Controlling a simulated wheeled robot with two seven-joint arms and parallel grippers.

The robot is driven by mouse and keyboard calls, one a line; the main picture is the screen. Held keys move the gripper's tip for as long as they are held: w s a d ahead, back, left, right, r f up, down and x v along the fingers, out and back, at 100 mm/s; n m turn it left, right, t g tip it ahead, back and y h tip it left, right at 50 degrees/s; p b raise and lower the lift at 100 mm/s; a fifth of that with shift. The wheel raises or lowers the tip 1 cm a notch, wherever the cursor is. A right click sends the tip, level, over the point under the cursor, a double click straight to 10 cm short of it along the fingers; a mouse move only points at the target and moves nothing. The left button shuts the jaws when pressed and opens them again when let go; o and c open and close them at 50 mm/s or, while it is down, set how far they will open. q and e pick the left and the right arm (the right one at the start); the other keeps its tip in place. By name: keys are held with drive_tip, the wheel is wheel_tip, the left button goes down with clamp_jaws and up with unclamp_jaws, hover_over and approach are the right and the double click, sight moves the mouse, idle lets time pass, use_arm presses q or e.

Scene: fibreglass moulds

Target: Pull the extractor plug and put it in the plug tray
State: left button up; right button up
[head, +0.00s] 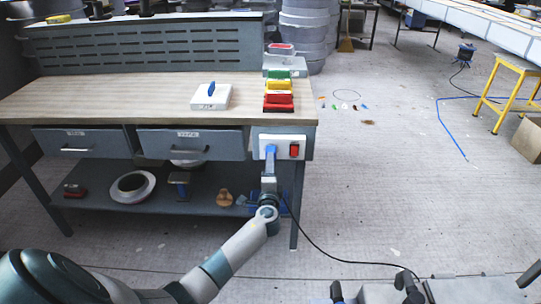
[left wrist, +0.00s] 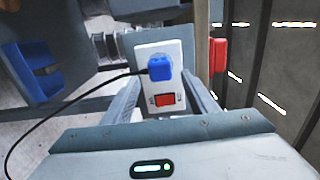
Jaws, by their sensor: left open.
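The blue extractor plug (head: 270,152) sits in a white socket plate (head: 282,141) on the bench's right front, left of a red switch (head: 294,151). The plug also shows in the left wrist view (left wrist: 160,68), with its black cord running off to the left. My left gripper (head: 269,180) is just in front of the plate. Its fingers (left wrist: 161,84) are open and apart, with the plate seen between them; they hold nothing. A white tray-like block (head: 199,99) with a blue piece on it lies on the benchtop; I cannot tell whether it is the plug tray.
Red (head: 278,104), yellow and green bins stand on the benchtop above the socket. A blue item (left wrist: 30,75) lies on the shelf below. The black cord (head: 330,258) trails across the floor toward grey equipment at the bottom. The benchtop's left part is clear.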

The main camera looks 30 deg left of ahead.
use_arm(q)
drive_tip(key=b+x, duration=0.3)
drive_tip(key=x, duration=0.3)
drive_tip(key=shift+f, duration=0.15)
drive_tip(key=shift+w+a, duration=0.25)
drive_tip(key=shift+w, duration=0.2)
use_arm(e)
drive_tip(key=shift+s+d+r+g+h, duration=0.15)
drive_tip(key=shift+d+r+g, duration=0.35)
drive_tip(key=shift+r, duration=0.25)
drive_tip(key=shift+s+d+r+g+h, duration=0.15)
drive_tip(key=shift+d+r+g, duration=0.25)
drive_tip(key=shift+d+r, duration=0.25)
drive_tip(key=shift+a, duration=0.1)
use_arm(q)
drive_tip(key=shift+b, duration=0.55)
use_arm(e)
drive_tip(key=shift+f, duration=0.25)
